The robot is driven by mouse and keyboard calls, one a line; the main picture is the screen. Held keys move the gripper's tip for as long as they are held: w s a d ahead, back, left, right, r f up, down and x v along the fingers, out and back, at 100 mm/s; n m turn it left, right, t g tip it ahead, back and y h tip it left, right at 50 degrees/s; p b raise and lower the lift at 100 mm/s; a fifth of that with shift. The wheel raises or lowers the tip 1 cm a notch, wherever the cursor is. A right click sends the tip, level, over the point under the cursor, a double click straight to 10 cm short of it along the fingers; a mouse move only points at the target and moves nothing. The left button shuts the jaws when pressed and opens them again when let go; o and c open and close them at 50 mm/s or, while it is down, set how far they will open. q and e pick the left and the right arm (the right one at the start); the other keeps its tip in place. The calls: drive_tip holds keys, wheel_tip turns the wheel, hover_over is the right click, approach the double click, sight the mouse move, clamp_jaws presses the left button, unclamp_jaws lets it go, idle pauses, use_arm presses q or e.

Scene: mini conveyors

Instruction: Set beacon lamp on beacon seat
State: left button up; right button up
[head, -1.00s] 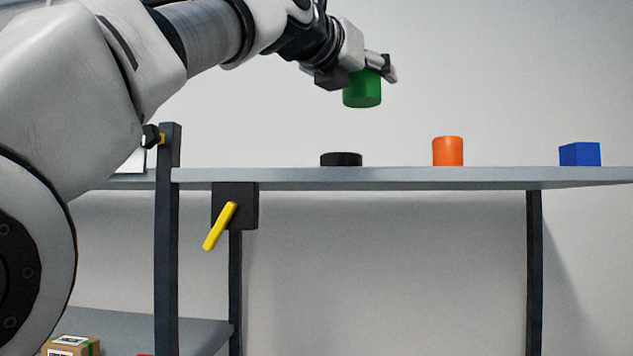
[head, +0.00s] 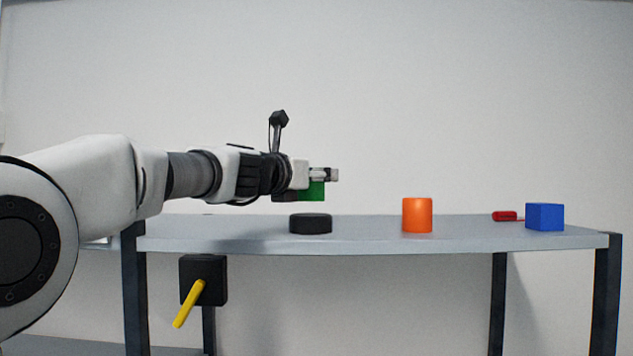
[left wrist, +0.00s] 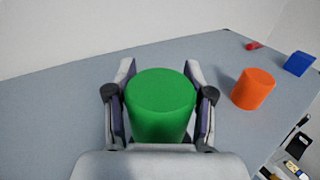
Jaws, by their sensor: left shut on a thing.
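A green cylinder, the beacon lamp (head: 317,190), is held in my left gripper (head: 325,176) above the table. In the left wrist view the lamp (left wrist: 160,103) is upright between the two fingers of my left gripper (left wrist: 160,98), which are shut on it. A low black disc, which looks like the beacon seat (head: 311,224), sits on the table almost straight below the lamp, with a small gap between them. The lamp's lower left part is partly covered by a dark finger in the head view. The seat is hidden in the left wrist view. My right gripper is not in view.
An orange cylinder (head: 417,215) stands right of the seat. A blue block (head: 545,217) and a small red object (head: 505,216) lie farther right on the grey table (head: 370,240). A black box with a yellow lever (head: 188,304) hangs at the table's front left.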

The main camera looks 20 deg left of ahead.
use_arm(q)
wheel_tip(320, 180, down, 2)
drive_tip(key=shift+f+b, duration=0.25)
drive_tip(key=shift+b, duration=0.05)
drive_tip(key=shift+s+d+r, duration=0.3)
drive_tip(key=shift+s, duration=0.1)
drive_tip(key=shift+f, duration=0.35)
drive_tip(key=o, duration=1.2)
drive_tip(key=shift+w+a, duration=0.15)
